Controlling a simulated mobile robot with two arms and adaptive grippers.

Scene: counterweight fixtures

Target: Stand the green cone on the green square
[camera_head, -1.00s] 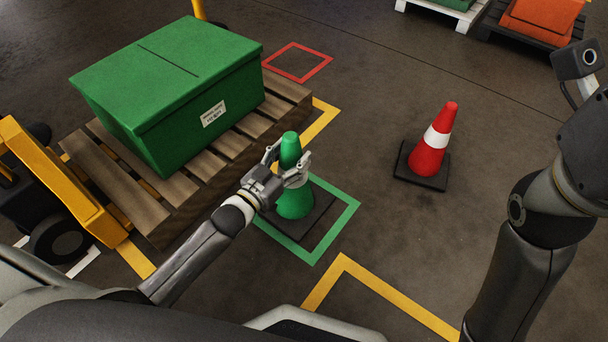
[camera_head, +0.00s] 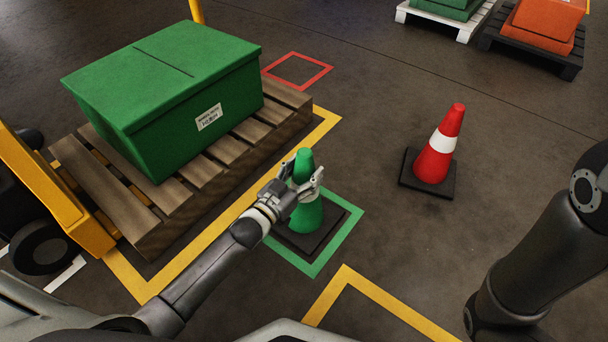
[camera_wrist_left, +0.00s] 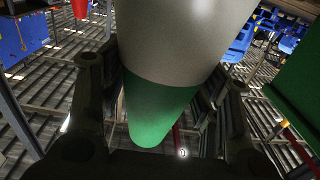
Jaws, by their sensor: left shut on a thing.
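The green cone (camera_head: 307,216) stands upright on its dark square base. In the head view it is over the floor inside the green square (camera_head: 350,229), an outline marked on the floor. I cannot tell whether the base touches the floor. My left gripper (camera_head: 305,184) is shut around the cone's upper part, with the green tip above the fingers. The wrist view shows the cone's green tip (camera_wrist_left: 160,112) and pale band (camera_wrist_left: 172,40) between the fingers. The gripper hides the cone's middle in the head view. My right gripper is out of view.
A wooden pallet (camera_head: 125,208) with a green box (camera_head: 165,90) stands at left, within yellow floor lines. A red and white cone (camera_head: 437,147) stands at right. A red square outline (camera_head: 322,77) lies behind. Open floor surrounds the red cone. Loaded pallets stand at the top right.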

